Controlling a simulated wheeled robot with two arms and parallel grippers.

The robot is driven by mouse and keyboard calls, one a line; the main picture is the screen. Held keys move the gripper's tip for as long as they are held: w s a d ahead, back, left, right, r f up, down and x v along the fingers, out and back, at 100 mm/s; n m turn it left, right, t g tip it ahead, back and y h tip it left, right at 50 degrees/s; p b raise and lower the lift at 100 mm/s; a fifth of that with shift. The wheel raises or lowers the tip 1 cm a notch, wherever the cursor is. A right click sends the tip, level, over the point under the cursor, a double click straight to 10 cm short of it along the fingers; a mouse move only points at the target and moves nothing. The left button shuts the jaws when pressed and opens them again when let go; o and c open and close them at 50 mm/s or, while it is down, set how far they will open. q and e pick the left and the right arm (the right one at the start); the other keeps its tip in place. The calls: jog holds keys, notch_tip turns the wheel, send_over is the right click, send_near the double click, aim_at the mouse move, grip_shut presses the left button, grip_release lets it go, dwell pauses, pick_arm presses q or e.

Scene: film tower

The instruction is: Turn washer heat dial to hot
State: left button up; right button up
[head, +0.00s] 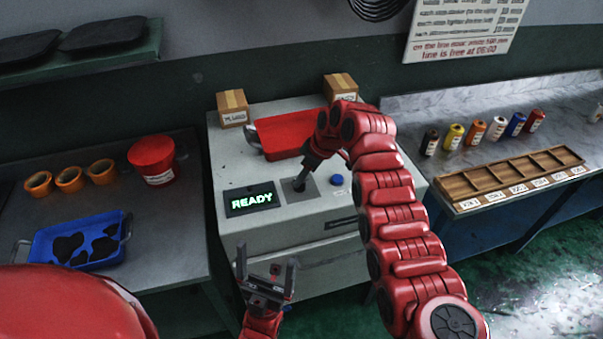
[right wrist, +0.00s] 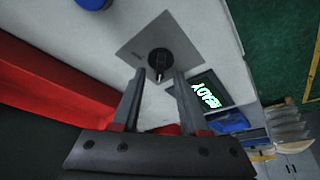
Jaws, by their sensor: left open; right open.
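The washer (head: 235,160) is a pale grey box with a sloping front panel. Its heat dial (head: 299,185) is a small black knob on a grey square plate, also in the right wrist view (right wrist: 159,61). My right gripper (head: 304,176) is at the dial, pointing down. In the right wrist view its open fingers (right wrist: 160,76) have their tips close to the knob, one to each side; I cannot tell if they touch it. The dial's markings are not readable. My left gripper (head: 267,270) is open and empty in front of the washer.
A lit READY display (head: 251,199) and a blue button (head: 337,180) flank the dial. A red tray (head: 288,135) and two small boxes (head: 232,108) sit on top of the washer. Counters stand on both sides, with a blue tray (head: 80,240) left and a wooden rack (head: 520,178) right.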

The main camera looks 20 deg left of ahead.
jog(key=shift+x, duration=0.8)
grip_shut()
